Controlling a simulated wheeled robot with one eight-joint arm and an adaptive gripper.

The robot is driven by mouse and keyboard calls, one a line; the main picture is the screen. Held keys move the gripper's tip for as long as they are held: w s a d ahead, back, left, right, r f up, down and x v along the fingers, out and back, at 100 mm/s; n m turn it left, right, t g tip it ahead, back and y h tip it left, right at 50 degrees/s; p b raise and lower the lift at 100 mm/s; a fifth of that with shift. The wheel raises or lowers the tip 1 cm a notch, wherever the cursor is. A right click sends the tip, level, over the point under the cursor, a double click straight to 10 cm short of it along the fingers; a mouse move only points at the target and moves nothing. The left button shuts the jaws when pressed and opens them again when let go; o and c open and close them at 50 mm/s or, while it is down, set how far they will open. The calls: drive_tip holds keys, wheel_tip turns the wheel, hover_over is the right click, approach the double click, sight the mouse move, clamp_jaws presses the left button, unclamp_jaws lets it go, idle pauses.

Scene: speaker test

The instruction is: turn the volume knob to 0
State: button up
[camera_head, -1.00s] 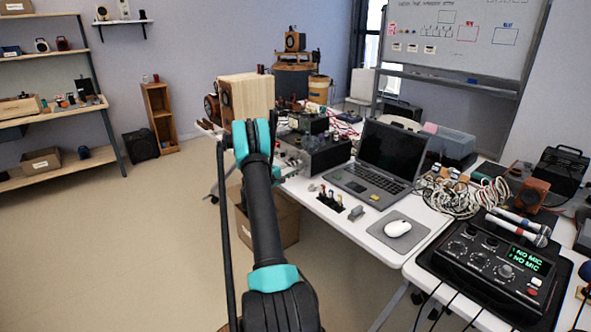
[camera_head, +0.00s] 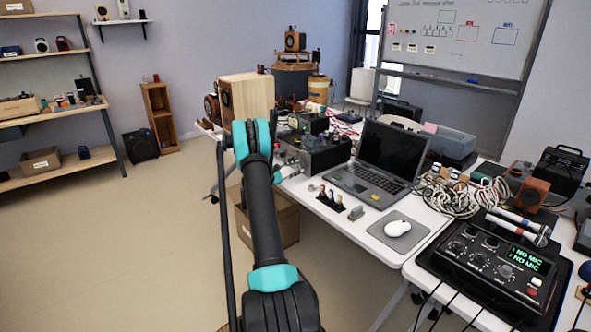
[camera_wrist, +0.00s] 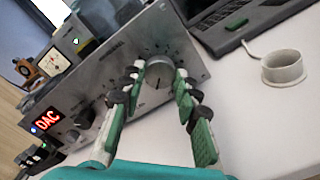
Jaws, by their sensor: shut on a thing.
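A silver amplifier (camera_wrist: 112,62) with a red "DAC" display fills the wrist view, tilted in the picture. Its large round silver volume knob (camera_wrist: 159,72) has a dark pointer line toward its lower edge. Scale marks ring the knob, but their numbers are too small to read. My gripper (camera_wrist: 158,80) is shut on the knob, with one green-padded finger on each side of it. In the head view the amplifier (camera_head: 318,152) stands on the white table left of the laptop. There my arm hides part of the scene and the knob cannot be made out.
A laptop (camera_head: 388,160) stands right of the amplifier. A white ring-shaped thing (camera_wrist: 284,68) lies on the table in the wrist view. A wooden speaker (camera_head: 250,95) stands behind my arm. A mixer (camera_head: 495,260) is at the right.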

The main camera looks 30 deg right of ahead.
drive_tip(key=shift+a, duration=0.1)
idle(0.3)
drive_tip(key=shift+f, duration=0.1)
drive_tip(key=o, duration=1.2)
drive_tip(key=shift+c, duration=0.2)
drive_tip(key=a, duration=1.2)
drive_tip(key=shift+s, duration=0.45)
